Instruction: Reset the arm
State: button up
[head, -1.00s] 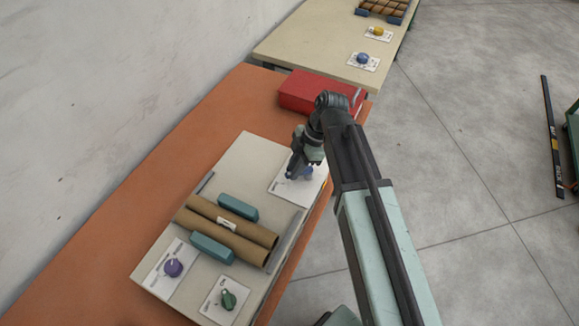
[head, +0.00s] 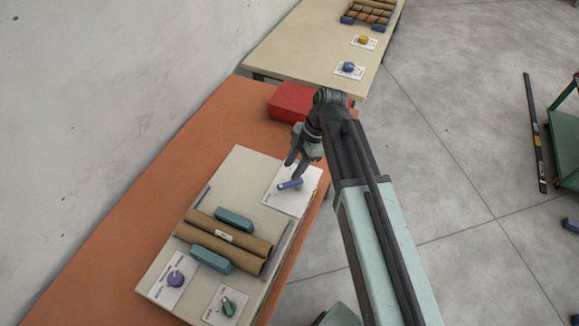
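My arm reaches up the middle of the head view, and my gripper (head: 296,172) points down over the far right part of the pale board (head: 232,162). Its two fingers look spread, with nothing seen between them. Just below the fingertips is a blue lever handle (head: 289,185) on a white card (head: 279,203). The fingertips look apart from the handle, but the exact gap is hard to tell.
The board lies on an orange table (head: 130,215) and bears brown tubes (head: 213,239), teal blocks (head: 235,220), a purple knob (head: 175,279) and a green knob (head: 228,307). A red box (head: 290,101) stands beyond my gripper. A cream table (head: 300,50) is farther back.

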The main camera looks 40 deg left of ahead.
dwell(0.4)
jog(key=shift+w+d, duration=0.1)
jog(key=shift+w, duration=0.1)
jog(key=w+d+m+t+y, duration=0.1)
jog(key=w+d+m, duration=0.5)
jog(key=w+d, duration=1.4)
jog(key=d+f+m+t+h, duration=0.1)
jog(key=d+m+t+h, duration=0.1)
jog(key=d+m, duration=2.3)
jog(key=s+d+t, duration=0.1)
jog(key=d, duration=0.8)
jog(key=shift+f+h, duration=0.35)
jog(key=shift+h, duration=0.05)
